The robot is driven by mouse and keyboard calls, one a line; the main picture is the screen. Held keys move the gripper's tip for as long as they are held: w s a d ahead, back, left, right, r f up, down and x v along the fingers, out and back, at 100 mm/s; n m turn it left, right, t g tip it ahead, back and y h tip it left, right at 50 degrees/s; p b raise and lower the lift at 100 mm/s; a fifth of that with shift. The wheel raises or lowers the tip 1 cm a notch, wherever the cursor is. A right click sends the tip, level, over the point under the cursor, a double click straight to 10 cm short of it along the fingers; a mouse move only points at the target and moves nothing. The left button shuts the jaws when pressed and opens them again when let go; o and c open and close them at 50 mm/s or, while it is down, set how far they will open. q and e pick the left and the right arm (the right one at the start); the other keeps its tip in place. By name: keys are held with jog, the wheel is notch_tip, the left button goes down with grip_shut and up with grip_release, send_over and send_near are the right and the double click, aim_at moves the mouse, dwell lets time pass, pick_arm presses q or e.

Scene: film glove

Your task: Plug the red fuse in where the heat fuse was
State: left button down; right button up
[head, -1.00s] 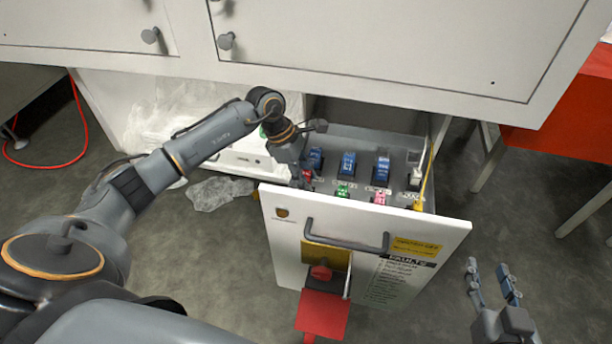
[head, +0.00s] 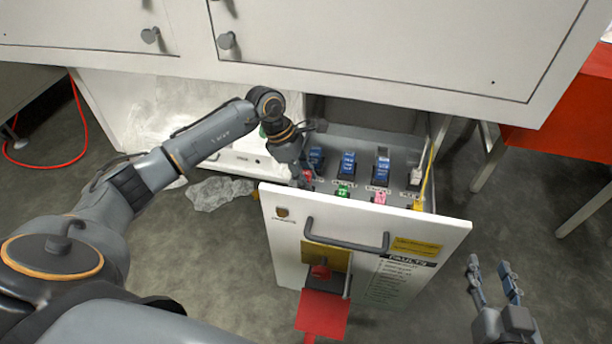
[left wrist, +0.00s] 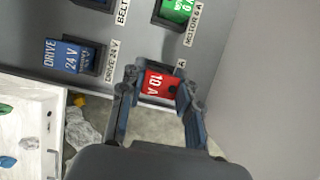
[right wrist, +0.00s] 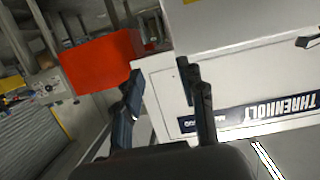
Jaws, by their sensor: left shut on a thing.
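The red fuse (left wrist: 160,84), marked 10 A, sits between the fingers of my left gripper (left wrist: 157,98), which is shut on it. In the head view my left gripper (head: 306,182) is at the front left corner inside the open drawer, with a bit of red at its tips. The fuse is at the socket row; I cannot tell how deep it sits, and the label behind it is mostly covered. My right gripper (head: 494,284) is open and empty, to the right of the drawer. It also shows in the right wrist view (right wrist: 163,95).
The drawer (head: 360,247) stands open, its front facing me. It holds blue fuses (head: 348,163), a green fuse (head: 344,193) and a pink fuse (head: 379,199). The white cabinet (head: 380,45) overhangs the drawer.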

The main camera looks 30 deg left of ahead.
dwell(0.4)
jog(key=shift+w+a+r, duration=0.1)
jog(key=shift+w+r, duration=0.05)
jog(key=shift+r, duration=0.15)
jog(key=shift+r+t, duration=0.1)
jog(key=shift+t, duration=0.2)
jog(key=shift+r, duration=0.15)
dwell(0.4)
jog(key=shift+w+a+r, duration=0.1)
pick_arm(q)
jog(key=shift+f+b, duration=0.4)
jog(key=shift+b, duration=0.05)
jog(key=shift+f, duration=0.1)
pick_arm(e)
jog(key=r, duration=0.1)
jog(key=r+t, duration=0.2)
jog(key=shift+w+a+r+y, duration=0.1)
jog(key=shift+w+a+y, duration=0.25)
jog(key=shift+y, duration=0.05)
pick_arm(q)
jog(key=shift+f, duration=0.2)
pick_arm(e)
jog(key=shift+r+t, duration=0.4)
jog(key=shift+r, duration=0.1)
